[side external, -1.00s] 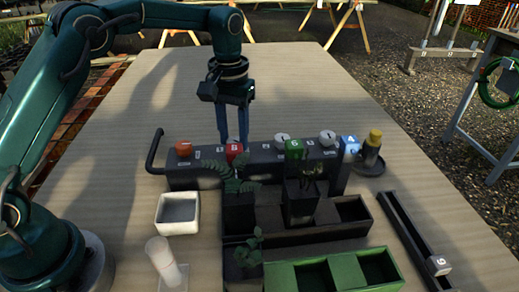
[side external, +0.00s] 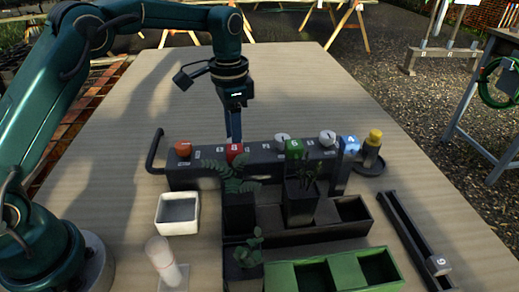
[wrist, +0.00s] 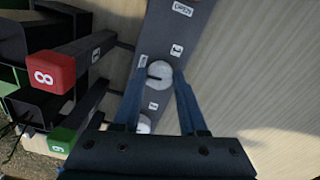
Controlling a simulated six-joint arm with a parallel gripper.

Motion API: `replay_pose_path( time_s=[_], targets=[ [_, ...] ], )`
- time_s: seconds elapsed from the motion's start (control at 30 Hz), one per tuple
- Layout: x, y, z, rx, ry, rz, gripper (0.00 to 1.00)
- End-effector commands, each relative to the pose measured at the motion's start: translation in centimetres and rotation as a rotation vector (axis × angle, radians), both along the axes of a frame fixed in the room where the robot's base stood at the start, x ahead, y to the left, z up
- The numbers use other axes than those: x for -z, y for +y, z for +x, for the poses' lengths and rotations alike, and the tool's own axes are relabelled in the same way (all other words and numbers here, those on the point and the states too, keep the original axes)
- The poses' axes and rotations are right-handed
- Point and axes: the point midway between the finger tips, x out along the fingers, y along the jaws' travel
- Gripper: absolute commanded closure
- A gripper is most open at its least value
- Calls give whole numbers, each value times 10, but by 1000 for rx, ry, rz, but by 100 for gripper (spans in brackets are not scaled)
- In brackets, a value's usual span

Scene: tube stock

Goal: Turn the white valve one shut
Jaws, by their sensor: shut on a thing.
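A dark manifold (side external: 262,165) lies across the table with knobs along its top. In the wrist view, a white valve knob (wrist: 158,73) with a dark pointer mark sits between my fingertips. A label, apparently a 1, is beside it, and an OPEN label is further up. My gripper (wrist: 160,84) is shut on this knob, pointing down at the manifold. In the side view my gripper (side external: 236,138) reaches behind the red cube marked 8 (side external: 234,150); the gripped knob is hidden there.
Other white knobs (side external: 282,139) and an orange knob (side external: 183,148) flank it. Green (side external: 294,148) and blue (side external: 348,146) numbered cubes stand close in front. Potted plants (side external: 302,200), dark bins and a white tray (side external: 177,213) lie nearer. The table behind is clear.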

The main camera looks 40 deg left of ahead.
Motion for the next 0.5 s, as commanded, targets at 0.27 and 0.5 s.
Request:
replay_pose_path(
  time_s=[0.27, 0.5],
  targets=[
    [-1, 0, -1, 61, 2, 0, 100],
    [-1, 0, -1, 68, 2, 0, 100]
  ],
)
